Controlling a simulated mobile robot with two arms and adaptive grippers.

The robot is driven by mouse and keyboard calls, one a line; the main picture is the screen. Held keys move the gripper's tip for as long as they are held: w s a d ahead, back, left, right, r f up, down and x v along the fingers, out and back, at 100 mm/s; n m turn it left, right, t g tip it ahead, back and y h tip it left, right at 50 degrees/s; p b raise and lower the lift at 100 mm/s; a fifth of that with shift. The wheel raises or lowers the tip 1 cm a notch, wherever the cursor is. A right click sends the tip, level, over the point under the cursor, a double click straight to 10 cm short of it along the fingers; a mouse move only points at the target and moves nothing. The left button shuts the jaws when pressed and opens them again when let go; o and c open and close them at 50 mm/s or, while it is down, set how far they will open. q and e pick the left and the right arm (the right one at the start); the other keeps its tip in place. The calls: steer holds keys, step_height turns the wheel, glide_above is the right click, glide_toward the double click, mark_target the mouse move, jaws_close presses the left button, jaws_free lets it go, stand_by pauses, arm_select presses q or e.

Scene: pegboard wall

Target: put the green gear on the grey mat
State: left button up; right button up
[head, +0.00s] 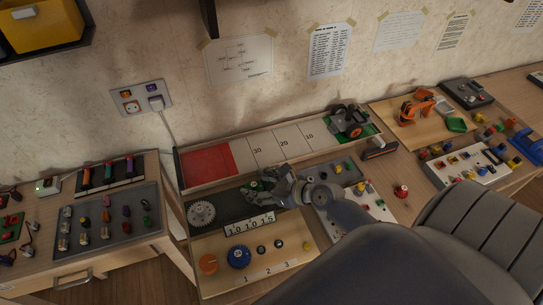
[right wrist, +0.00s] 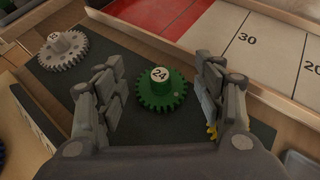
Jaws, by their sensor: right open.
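The green gear (right wrist: 163,92), with a pale hub marked 24, appears to rest flat on the dark grey mat (right wrist: 118,48). In the head view the green gear (head: 254,186) is partly hidden by my right gripper (head: 264,190), and the mat (head: 232,203) lies below the long board. My right gripper (right wrist: 160,80) is open, its fingers on either side of the gear with visible gaps. Its hold is empty. My left gripper is not in view.
A grey gear (right wrist: 64,48) lies on the mat's left part. A bit of a yellow gear (right wrist: 212,131) shows by the right finger. The red and white board (head: 207,164) borders the mat behind. A number strip (head: 249,225) and a wooden board with knobs (head: 284,254) lie in front.

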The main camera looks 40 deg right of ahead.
steer(key=v, duration=1.1)
steer(key=shift+s+d, duration=0.1)
steer(key=shift+s, duration=0.15)
